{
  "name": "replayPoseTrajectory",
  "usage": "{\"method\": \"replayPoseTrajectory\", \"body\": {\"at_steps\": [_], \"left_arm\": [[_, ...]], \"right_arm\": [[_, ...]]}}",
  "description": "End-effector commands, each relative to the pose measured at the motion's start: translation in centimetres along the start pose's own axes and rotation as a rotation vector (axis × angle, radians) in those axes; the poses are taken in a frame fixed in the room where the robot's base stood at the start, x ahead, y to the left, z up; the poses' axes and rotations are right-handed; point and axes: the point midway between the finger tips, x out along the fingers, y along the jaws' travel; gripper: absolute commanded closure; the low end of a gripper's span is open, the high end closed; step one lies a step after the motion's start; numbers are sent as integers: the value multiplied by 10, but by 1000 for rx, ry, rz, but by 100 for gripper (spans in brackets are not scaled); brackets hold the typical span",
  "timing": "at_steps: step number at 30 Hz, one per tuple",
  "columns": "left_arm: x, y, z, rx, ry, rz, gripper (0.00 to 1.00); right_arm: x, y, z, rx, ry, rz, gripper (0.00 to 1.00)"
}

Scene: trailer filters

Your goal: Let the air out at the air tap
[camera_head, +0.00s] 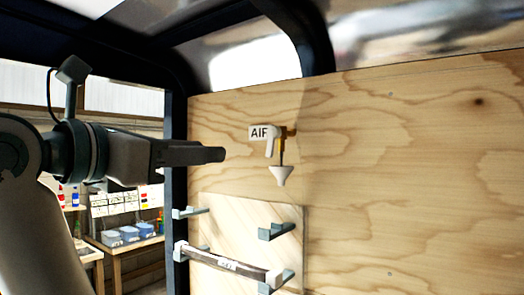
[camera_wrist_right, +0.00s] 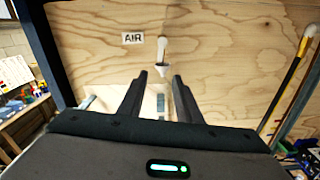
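The air tap has a white lever (camera_head: 270,141) hanging down in front of a brass fitting (camera_head: 289,132) on the plywood wall. A white sign reading AIR (camera_head: 259,132) is beside it, and a pale funnel-shaped piece (camera_head: 281,175) hangs below. In the right wrist view the lever (camera_wrist_right: 162,50) is upright, just beyond my fingertips and roughly in line with the gap. My right gripper (camera_head: 220,154) is left of the tap in the head view, apart from it. Its fingers (camera_wrist_right: 160,78) are spread and empty. My left gripper is not in view.
Below the tap, grey brackets (camera_head: 277,231) are on a paler panel, with a dark bar (camera_head: 226,261) with light ends across the lower ones. A yellow pole (camera_wrist_right: 288,95) stands right in the wrist view. A bench with blue boxes (camera_head: 129,234) is beyond the dark post.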

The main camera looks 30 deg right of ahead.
Motion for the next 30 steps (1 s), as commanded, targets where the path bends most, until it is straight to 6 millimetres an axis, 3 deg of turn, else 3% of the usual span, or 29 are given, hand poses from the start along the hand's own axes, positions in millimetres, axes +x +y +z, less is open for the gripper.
{"method": "replayPoseTrajectory", "body": {"at_steps": [11, 30], "left_arm": [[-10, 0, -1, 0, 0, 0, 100], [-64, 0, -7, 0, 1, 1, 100]], "right_arm": [[18, 1, 2, -2, 0, -1, 69], [126, 1, 4, -3, 2, -3, 69]]}}
